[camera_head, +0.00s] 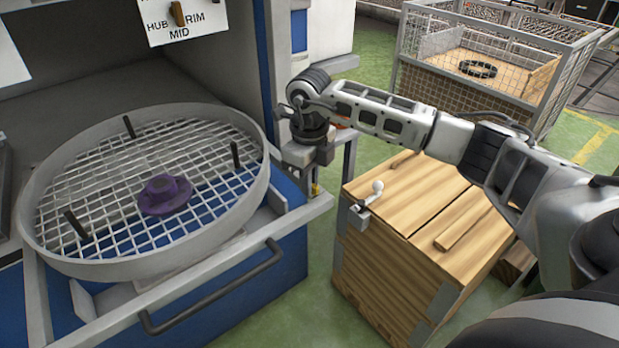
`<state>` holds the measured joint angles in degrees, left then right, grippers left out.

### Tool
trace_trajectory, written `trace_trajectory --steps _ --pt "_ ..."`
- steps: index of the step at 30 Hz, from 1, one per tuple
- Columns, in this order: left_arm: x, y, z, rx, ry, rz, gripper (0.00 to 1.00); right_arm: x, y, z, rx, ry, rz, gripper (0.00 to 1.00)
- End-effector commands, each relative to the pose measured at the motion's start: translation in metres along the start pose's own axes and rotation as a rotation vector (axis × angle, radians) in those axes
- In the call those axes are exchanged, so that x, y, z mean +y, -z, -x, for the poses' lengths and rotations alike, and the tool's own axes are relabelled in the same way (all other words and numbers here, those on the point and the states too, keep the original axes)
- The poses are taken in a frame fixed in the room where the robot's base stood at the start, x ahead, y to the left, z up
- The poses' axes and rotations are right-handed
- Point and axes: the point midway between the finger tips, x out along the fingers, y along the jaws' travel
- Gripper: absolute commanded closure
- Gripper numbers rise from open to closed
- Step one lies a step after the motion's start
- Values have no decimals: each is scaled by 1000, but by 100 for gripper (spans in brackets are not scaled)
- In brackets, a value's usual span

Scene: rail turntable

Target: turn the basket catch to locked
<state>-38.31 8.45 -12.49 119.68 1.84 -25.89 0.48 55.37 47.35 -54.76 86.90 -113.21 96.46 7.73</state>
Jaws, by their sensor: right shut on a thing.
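The round basket (262,190), a pale ring with a wire mesh floor, sits on the pulled-out frame of the blue and grey machine. A purple knob-like part (163,194) is at its middle, with several dark upright pegs around it. My right gripper (314,168) points down at the right front corner of the frame, just right of the basket rim. It is shut on what seems to be the basket catch, mostly hidden by the gripper. A small yellow bit (315,188) shows below the fingers. I cannot tell the catch's position. My left gripper is not in view.
A dark handle bar (215,290) runs along the frame's front. A wooden crate (400,240) with a white ball-ended lever (372,195) stands under my right arm. A wire mesh cage (490,70) is behind. A sign (185,18) hangs above the basket. Green floor shows between.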

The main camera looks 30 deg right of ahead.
Motion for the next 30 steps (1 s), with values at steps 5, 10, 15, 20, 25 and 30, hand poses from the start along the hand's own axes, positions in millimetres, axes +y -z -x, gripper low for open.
trace_trajectory --steps 5,10,15,20,25,30 --pt "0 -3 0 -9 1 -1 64 -1 0 2 -1 1 -140 100" --pt "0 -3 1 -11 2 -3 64 -1 0 2 -1 1 -240 100" --pt "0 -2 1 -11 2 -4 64 -1 0 2 -1 1 -305 100" --pt "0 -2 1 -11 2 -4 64 -1 0 2 -1 1 -336 100" --pt "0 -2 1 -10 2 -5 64 -1 0 2 -2 1 -348 100" --pt "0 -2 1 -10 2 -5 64 -1 0 2 -2 1 -349 100"
